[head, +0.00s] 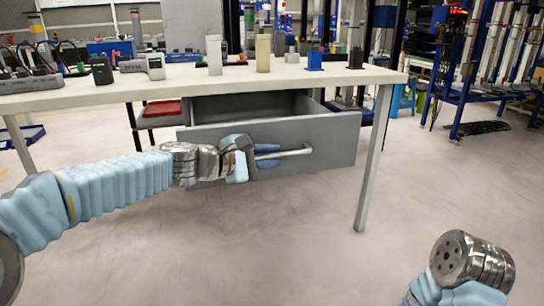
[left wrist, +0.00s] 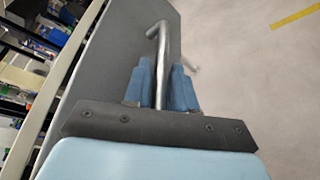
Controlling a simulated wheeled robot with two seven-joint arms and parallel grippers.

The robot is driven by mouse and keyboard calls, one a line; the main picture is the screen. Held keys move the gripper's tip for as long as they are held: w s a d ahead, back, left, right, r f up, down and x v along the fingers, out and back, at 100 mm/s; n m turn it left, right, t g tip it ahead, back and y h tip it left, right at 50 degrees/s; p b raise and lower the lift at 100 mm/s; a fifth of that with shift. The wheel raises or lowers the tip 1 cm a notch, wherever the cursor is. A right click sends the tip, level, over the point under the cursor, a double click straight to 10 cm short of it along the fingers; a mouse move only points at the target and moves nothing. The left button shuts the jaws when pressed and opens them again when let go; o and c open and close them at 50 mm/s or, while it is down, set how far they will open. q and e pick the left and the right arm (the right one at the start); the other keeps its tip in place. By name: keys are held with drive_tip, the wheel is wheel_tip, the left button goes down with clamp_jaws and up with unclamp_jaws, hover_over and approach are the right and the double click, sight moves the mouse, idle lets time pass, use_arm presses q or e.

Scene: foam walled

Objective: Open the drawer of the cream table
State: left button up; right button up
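The cream table (head: 340,76) stands in front of me. Its grey drawer (head: 335,140) hangs under the top and is pulled out, with its inside showing from above. The bar handle (head: 297,152) is on the drawer front. My left gripper (head: 268,156) is at the left part of the handle. In the left wrist view its two blue fingers (left wrist: 163,88) lie on both sides of the handle bar (left wrist: 160,45), close against it. In the head view, my right arm's end shows at the lower right, but its fingers are not visible.
Several small things, such as a cream block (head: 263,53) and a blue-based piece (head: 314,60), stand on the tabletop. A red-seated stool (head: 160,110) is behind the drawer. A blue rack (head: 470,90) stands at right. The floor in front is clear.

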use_arm(q)
drive_tip(key=v, duration=1.3)
drive_tip(key=shift+p, duration=0.4)
drive_tip(key=shift+f, duration=0.15)
wheel_tip(320, 180, down, 37)
drive_tip(key=s+a+m+g+y, duration=0.2)
drive_tip(key=m+g+y, duration=0.1)
drive_tip(key=g+y, duration=0.3)
drive_tip(key=s+d+f+m+g+y, duration=0.2)
drive_tip(key=s+f+m, duration=0.6)
drive_tip(key=s+f, duration=1.1)
wheel_tip(320, 180, up, 13)
drive_tip(key=d+m+p, duration=0.1)
drive_tip(key=p, duration=1.3)
